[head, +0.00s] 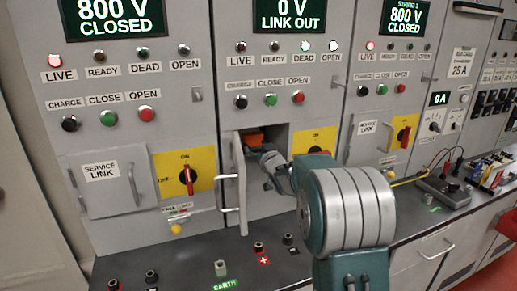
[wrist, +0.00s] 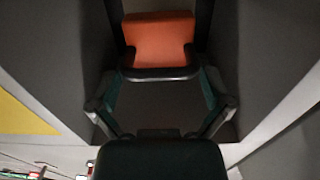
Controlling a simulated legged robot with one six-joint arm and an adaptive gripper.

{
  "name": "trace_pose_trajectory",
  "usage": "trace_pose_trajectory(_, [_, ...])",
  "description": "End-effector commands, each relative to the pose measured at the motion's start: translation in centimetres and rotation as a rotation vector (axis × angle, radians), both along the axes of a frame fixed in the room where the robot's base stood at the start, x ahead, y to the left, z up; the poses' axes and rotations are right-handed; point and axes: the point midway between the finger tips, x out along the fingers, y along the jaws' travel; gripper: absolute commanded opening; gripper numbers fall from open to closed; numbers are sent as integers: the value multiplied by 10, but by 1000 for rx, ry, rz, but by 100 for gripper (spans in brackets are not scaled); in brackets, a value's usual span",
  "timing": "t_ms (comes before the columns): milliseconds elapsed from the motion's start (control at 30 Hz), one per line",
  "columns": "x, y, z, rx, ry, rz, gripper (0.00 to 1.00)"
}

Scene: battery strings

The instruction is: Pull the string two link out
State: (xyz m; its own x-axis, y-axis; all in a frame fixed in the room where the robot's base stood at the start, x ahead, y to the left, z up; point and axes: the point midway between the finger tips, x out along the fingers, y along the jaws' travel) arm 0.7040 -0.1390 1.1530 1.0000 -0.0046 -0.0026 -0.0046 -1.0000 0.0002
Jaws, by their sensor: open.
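The string two link is an orange block (head: 254,139) in the dark open compartment of the middle cabinet. In the wrist view the orange block (wrist: 160,42) fills the top centre, with a dark bar along its lower edge. My gripper (head: 263,151) reaches into the compartment mouth, right at the block. In the wrist view its open fingers (wrist: 160,68) lie to either side of the block; whether they touch it I cannot tell. The compartment door (head: 240,192) stands open on the left. The middle display (head: 290,17) reads 0 V, LINK OUT.
A yellow plate with a red rotary switch (head: 316,139) is right of the compartment, close to my arm. The left service link door (head: 101,172) is shut. A dark counter (head: 190,268) with terminals and an EARTH label runs below. Test gear (head: 445,190) lies at right.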

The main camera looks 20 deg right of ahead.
Motion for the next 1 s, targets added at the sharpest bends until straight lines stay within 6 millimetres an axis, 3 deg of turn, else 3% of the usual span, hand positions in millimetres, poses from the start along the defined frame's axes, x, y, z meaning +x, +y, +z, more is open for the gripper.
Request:
trace_pose_trajectory(333, [-9,0,1,0,-1,0,100])
trace_pose_trajectory(800, [-95,1,0,-1,-1,-1,100])
trace_pose_trajectory(1000, [-116,1,-2,-1,2,-1,100])
